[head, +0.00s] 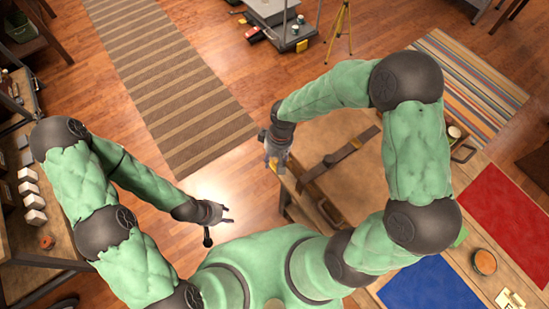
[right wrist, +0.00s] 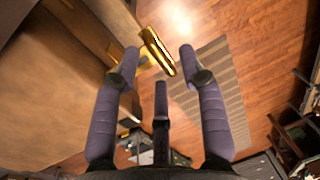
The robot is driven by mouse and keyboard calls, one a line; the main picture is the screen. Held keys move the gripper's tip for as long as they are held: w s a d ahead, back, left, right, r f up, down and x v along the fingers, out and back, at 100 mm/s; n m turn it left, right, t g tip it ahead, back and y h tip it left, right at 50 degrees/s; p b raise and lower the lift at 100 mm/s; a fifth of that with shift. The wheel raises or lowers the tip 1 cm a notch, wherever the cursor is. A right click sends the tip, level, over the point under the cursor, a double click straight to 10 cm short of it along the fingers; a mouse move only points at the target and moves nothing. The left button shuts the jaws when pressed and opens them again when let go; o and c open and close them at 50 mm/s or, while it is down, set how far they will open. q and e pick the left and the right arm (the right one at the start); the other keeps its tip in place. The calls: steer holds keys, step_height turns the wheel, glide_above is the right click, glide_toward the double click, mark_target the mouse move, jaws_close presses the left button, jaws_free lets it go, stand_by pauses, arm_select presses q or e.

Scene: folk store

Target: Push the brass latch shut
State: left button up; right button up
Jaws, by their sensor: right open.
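The brass latch (right wrist: 158,52) is a gold bar at the edge of a brown wooden chest (right wrist: 50,85) in the right wrist view. It sticks out from the chest's side over the floor. In the head view a small bit of the latch (head: 273,165) shows beside my right gripper (head: 277,152), at the chest's left edge. In the right wrist view my right gripper (right wrist: 160,60) is open, with the latch seen between its fingertips; contact cannot be told. My left gripper (head: 226,214) is open and empty, over the floor left of the chest.
The chest top (head: 350,185) carries a dark strap (head: 343,152). A table with a blue mat (head: 430,287) and a red mat (head: 500,212) lies to the right. A shelf with white boxes (head: 33,200) stands at the left. The floor between is clear.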

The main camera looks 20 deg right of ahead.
jaws_close()
stand_by(0.3)
